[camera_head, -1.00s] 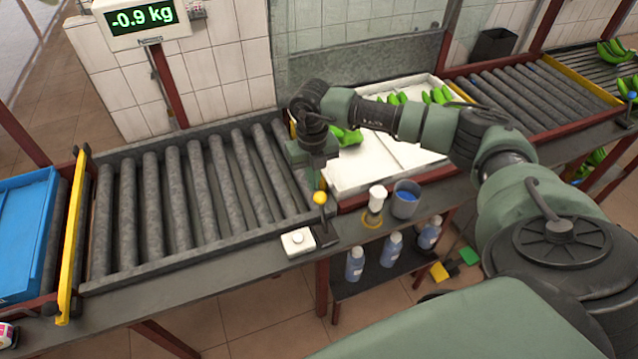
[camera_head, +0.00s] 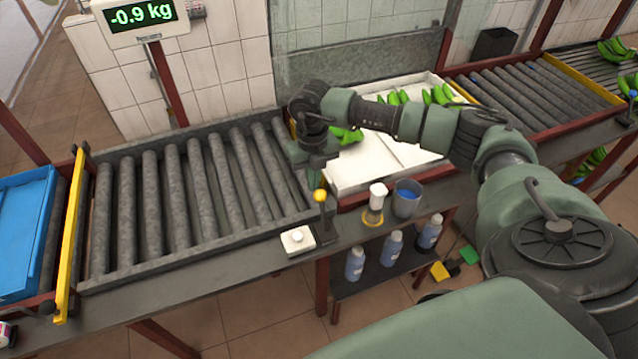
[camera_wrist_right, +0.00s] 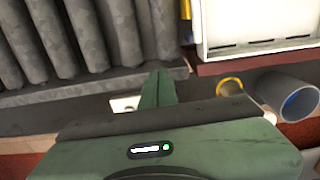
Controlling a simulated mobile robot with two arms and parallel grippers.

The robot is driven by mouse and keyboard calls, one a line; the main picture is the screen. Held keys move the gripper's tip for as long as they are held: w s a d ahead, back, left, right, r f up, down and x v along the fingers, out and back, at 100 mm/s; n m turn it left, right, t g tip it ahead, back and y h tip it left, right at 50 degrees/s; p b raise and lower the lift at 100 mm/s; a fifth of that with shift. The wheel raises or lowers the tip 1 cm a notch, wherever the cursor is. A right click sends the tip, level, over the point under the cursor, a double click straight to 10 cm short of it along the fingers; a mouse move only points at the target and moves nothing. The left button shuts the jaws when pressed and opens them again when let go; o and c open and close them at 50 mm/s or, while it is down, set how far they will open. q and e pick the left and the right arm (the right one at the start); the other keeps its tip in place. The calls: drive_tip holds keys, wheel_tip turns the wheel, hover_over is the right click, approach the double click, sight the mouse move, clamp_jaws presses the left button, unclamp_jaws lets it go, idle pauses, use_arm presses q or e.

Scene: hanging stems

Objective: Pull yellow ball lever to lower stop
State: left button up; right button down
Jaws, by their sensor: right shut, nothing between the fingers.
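The yellow ball (camera_head: 320,195) tops a short lever beside the roller conveyor, above the table's front edge. The lever's dark base plate (camera_head: 326,234) sits next to a white button box (camera_head: 298,240). My right gripper (camera_head: 317,178) points down just above and behind the ball; in the head view I cannot tell whether it touches the ball. In the right wrist view the gripper (camera_wrist_right: 158,88) has its green fingers together with nothing visible between them, and they hide the ball. My left gripper is not in view.
A roller conveyor (camera_head: 185,200) lies left. A white tray (camera_head: 350,180) with green bananas is right of the gripper. A white-capped bottle (camera_head: 377,196) and a blue-lined cup (camera_head: 406,198) stand close right of the lever. Several blue bottles (camera_head: 391,247) stand on a lower shelf.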

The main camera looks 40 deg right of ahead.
wheel_tip(320, 180, down, 2)
drive_tip(key=shift+f+b, duration=0.1)
drive_tip(key=shift+b, duration=0.6)
